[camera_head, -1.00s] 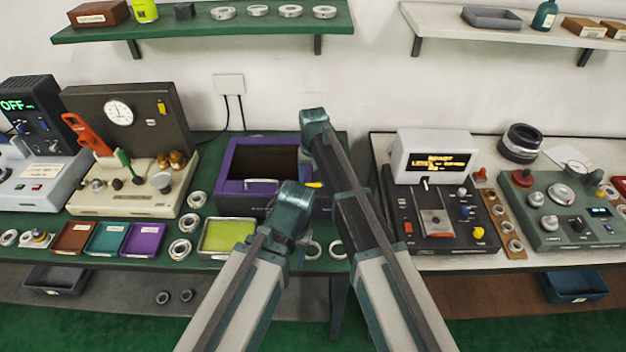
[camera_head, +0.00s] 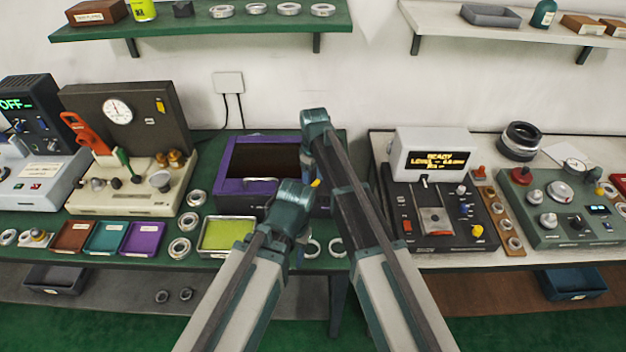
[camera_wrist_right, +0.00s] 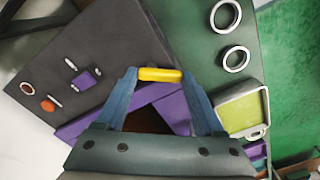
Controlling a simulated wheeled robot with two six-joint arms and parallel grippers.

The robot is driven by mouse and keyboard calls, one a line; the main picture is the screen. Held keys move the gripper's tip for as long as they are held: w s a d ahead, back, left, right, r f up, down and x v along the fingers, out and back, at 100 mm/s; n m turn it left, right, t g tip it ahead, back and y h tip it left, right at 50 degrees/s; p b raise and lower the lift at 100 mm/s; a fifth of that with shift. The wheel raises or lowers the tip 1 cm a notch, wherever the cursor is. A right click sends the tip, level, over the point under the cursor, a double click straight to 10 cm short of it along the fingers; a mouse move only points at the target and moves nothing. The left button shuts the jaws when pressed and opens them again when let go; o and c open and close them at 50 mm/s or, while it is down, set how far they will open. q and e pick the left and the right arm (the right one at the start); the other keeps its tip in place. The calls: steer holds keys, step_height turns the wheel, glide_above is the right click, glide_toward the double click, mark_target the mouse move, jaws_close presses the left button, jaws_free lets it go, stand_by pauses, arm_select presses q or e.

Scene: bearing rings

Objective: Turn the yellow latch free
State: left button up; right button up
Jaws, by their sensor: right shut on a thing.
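The yellow latch (camera_head: 315,183) shows as a small slanted bar at the front right of the purple-framed box (camera_head: 228,160). In the right wrist view, the latch (camera_wrist_right: 160,74) lies between the two blue fingertips of my right gripper (camera_wrist_right: 160,77), one at each end. My right gripper is shut on it. In the head view my arm links cover the right gripper's fingers and part of the box's front. The box has a dark open hollow. My left gripper does not show; only links of that arm do.
A yellow-green tray (camera_head: 205,236) and several metal rings (camera_head: 180,248) lie left of my arms. Two rings (camera_head: 312,250) lie between the arms. A black device with a white display (camera_head: 428,155) stands on the right. A beige gauge machine (camera_head: 115,190) stands on the left.

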steer(key=n, duration=0.6)
steer(key=shift+s+d+n, duration=0.15)
steer(key=shift+d+n, duration=0.25)
stand_by(0.3)
steer(key=o, duration=1.4)
steer(key=shift+r, duration=0.1)
step_height(320, 180, up, 14)
steer(key=p, duration=1.3)
steer(key=shift+f+p, duration=0.2)
steer(key=shift+p, duration=0.2)
